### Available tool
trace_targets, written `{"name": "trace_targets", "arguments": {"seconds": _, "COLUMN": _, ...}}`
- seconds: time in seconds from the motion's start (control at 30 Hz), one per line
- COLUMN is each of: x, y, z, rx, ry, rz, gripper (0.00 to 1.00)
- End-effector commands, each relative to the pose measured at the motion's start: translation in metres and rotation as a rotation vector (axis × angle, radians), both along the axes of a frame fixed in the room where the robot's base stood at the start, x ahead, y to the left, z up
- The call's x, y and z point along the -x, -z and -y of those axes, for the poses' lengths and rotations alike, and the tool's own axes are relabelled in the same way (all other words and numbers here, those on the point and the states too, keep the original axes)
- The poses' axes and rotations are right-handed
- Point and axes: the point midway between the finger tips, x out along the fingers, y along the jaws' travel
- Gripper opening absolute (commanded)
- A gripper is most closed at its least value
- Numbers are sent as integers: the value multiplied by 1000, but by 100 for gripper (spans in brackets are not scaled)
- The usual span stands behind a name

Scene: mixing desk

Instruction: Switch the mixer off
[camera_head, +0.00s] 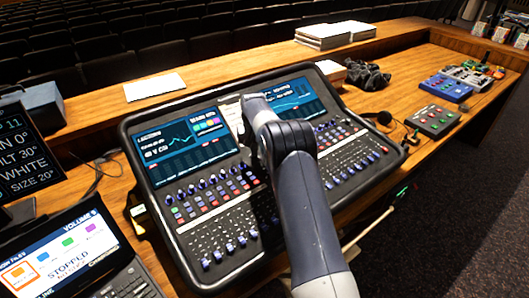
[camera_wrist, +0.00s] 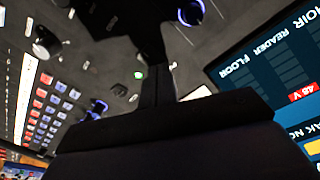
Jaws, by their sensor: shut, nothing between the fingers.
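The mixer (camera_head: 225,228) is a large black console tilted on a wooden desk, with two lit screens, rows of knobs and buttons, and faders. Its left screen (camera_head: 180,142) and right screen (camera_head: 295,98) are both lit. My arm reaches over the middle of the mixer and hides part of its panel. My gripper (camera_wrist: 156,88) is shut and empty, pointing at the panel close up in the wrist view. A small green light (camera_wrist: 138,75) shows beside the fingers, with a blue-ringed knob (camera_wrist: 190,12) above. A dark shape beyond the fingertips is unclear. The power switch cannot be made out.
A laptop-like console (camera_head: 70,255) stands at lower left, below a dark text display (camera_head: 25,150). White paper (camera_head: 155,85) lies on the ledge behind. Black headphones (camera_head: 367,75) and coloured boxes, including a blue one (camera_head: 446,88), lie to the right.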

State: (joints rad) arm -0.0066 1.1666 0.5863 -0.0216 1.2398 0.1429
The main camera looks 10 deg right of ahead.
Motion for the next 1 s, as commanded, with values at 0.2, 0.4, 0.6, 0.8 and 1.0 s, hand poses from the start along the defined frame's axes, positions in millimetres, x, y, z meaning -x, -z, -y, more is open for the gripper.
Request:
{"name": "trace_targets", "arguments": {"seconds": 0.2, "x": 0, "y": 3, "z": 0, "rx": 0, "ry": 0, "rz": -1, "gripper": 0}}
{"name": "trace_targets", "arguments": {"seconds": 0.4, "x": 0, "y": -7, "z": 0, "rx": 0, "ry": 0, "rz": 0, "gripper": 0}}
{"name": "trace_targets", "arguments": {"seconds": 0.6, "x": 0, "y": -24, "z": 0, "rx": 0, "ry": 0, "rz": 0, "gripper": 0}}
{"name": "trace_targets", "arguments": {"seconds": 0.8, "x": 0, "y": -40, "z": 0, "rx": 0, "ry": 0, "rz": 0, "gripper": 0}}
{"name": "trace_targets", "arguments": {"seconds": 1.0, "x": 0, "y": -57, "z": 0, "rx": 0, "ry": 0, "rz": 0, "gripper": 0}}
